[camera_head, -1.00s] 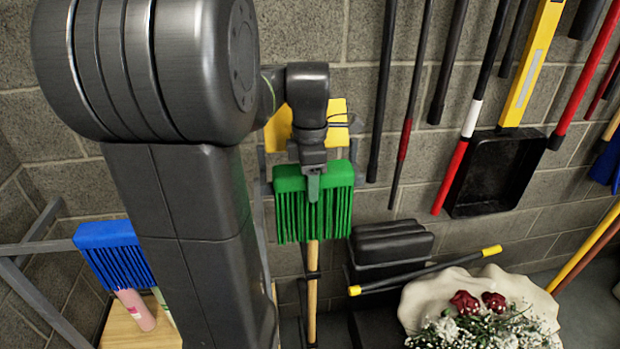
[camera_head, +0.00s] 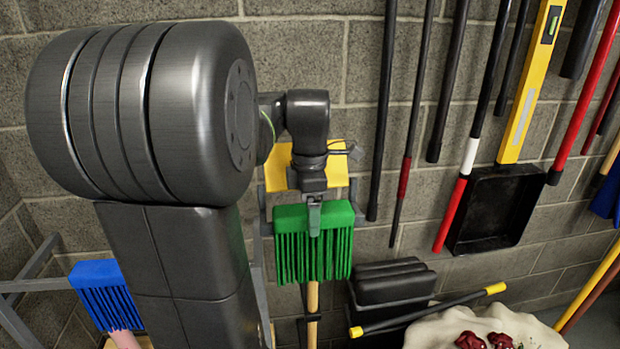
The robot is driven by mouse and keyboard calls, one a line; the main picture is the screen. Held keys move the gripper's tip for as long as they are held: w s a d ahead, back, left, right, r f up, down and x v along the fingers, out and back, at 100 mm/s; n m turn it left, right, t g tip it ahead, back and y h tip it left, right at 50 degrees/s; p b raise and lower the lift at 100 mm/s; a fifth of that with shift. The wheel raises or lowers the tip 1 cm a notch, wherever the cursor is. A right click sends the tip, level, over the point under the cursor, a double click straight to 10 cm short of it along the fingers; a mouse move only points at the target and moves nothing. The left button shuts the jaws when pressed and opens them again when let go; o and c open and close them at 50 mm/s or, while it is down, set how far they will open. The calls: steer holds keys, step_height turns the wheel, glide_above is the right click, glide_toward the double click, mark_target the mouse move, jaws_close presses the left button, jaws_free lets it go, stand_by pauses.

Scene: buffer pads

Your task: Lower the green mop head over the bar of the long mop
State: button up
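The green mop head (camera_head: 315,257) hangs level, strands down, in front of the grey wall. My gripper (camera_head: 314,222) points down from above, with its fingers at the top middle of the green head. A single finger shape shows against the green, so I cannot make out whether the fingers are closed on it. The wooden handle of the long mop (camera_head: 312,297) stands upright directly below the green head. The bar is hidden behind or inside the head, so I cannot see how the two fit together.
A yellow piece (camera_head: 333,160) sits behind my wrist. A blue brush (camera_head: 103,292) stands at lower left. A black stepped object (camera_head: 392,284) and a black bar with yellow ends (camera_head: 430,312) are right of the handle. Poles and a dustpan (camera_head: 497,210) hang on the wall.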

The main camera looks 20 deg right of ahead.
step_height(320, 180, up, 11)
steer(key=shift+f+p, duration=0.15)
steer(key=shift+p, duration=0.15)
steer(key=shift+f, duration=0.1)
step_height(320, 180, down, 14)
steer(key=shift+r+b, duration=0.15)
steer(key=shift+b, duration=0.25)
steer(key=shift+r, duration=0.35)
steer(key=shift+f, duration=0.1)
step_height(320, 180, up, 13)
step_height(320, 180, down, 13)
steer(key=shift+f, duration=0.1)
step_height(320, 180, up, 16)
steer(key=p, duration=0.9)
steer(key=shift+p, duration=0.3)
